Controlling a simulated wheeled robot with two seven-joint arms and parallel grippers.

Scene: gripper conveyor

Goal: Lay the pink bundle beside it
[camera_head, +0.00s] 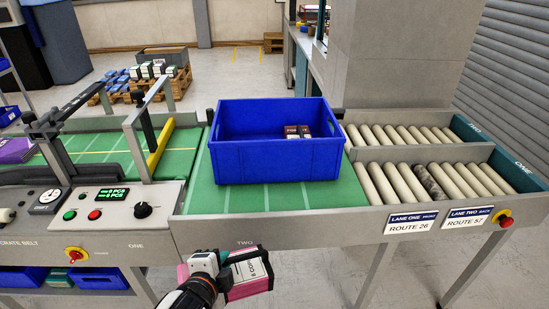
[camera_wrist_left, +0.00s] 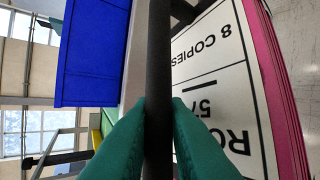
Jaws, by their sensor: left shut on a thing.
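My left gripper (camera_head: 226,264) is in front of the conveyor's front edge, low in the head view. It is shut on the dark strap of the pink bundle (camera_head: 249,283), which hangs clear of the belt. In the left wrist view the green fingers (camera_wrist_left: 160,104) pinch the black strap (camera_wrist_left: 158,50). The bundle's white label (camera_wrist_left: 212,62) reads 8 copies, and its pink edge (camera_wrist_left: 282,90) shows at right. A blue crate (camera_head: 275,163) stands on the green belt with small dark-and-white packs (camera_head: 298,131) inside against the far wall. My right gripper is not in view.
Roller lanes (camera_head: 420,181) lie right of the crate. A control panel (camera_head: 105,208) and a frame with a yellow bar (camera_head: 159,149) stand at left. A purple bundle (camera_head: 15,150) lies on the far left belt. Green belt (camera_head: 336,196) is bare right of the crate.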

